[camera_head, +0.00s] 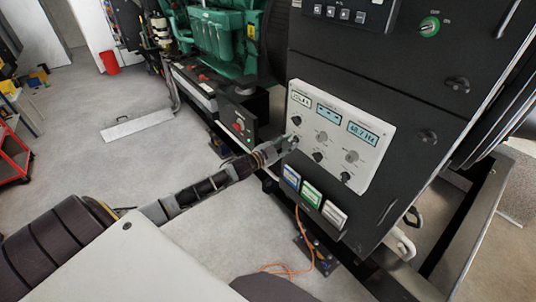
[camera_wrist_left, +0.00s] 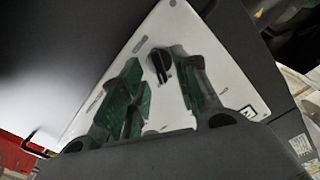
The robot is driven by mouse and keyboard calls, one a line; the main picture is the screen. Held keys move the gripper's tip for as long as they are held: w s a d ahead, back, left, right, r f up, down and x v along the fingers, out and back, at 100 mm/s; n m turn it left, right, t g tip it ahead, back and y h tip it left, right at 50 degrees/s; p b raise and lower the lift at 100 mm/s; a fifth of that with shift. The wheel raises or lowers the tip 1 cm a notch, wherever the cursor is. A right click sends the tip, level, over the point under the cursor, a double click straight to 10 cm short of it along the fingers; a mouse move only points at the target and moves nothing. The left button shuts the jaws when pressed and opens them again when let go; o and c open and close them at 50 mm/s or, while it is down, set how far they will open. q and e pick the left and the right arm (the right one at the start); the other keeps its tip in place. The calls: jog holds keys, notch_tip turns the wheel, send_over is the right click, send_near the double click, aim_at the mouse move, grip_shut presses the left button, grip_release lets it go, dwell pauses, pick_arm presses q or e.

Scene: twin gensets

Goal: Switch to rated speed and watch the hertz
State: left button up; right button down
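The white control plate (camera_head: 335,150) sits on the black genset cabinet and carries several knobs. Its right display (camera_head: 363,133) shows a reading in Hz; the digits are too small to read surely. Another display (camera_head: 328,114) shows dashes. My left gripper (camera_head: 290,142) is at the plate's left edge, below the upper-left black knob (camera_head: 296,120). In the left wrist view my left gripper (camera_wrist_left: 159,62) is open, its green-padded fingers on either side of a black knob (camera_wrist_left: 160,66). I cannot tell whether they touch it. My right gripper is not in view.
Coloured labelled boxes (camera_head: 311,194) sit below the plate. An orange cable (camera_head: 300,240) hangs to the floor. A green engine (camera_head: 218,35) stands behind on the left. The cabinet has a green rotary switch (camera_head: 430,26) higher up. Grey floor at left is mostly clear.

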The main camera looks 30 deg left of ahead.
pick_arm(q)
jog(key=v, duration=1)
jog(key=shift+s, duration=0.2)
dwell(0.6)
jog(key=shift+a, duration=0.1)
dwell(0.5)
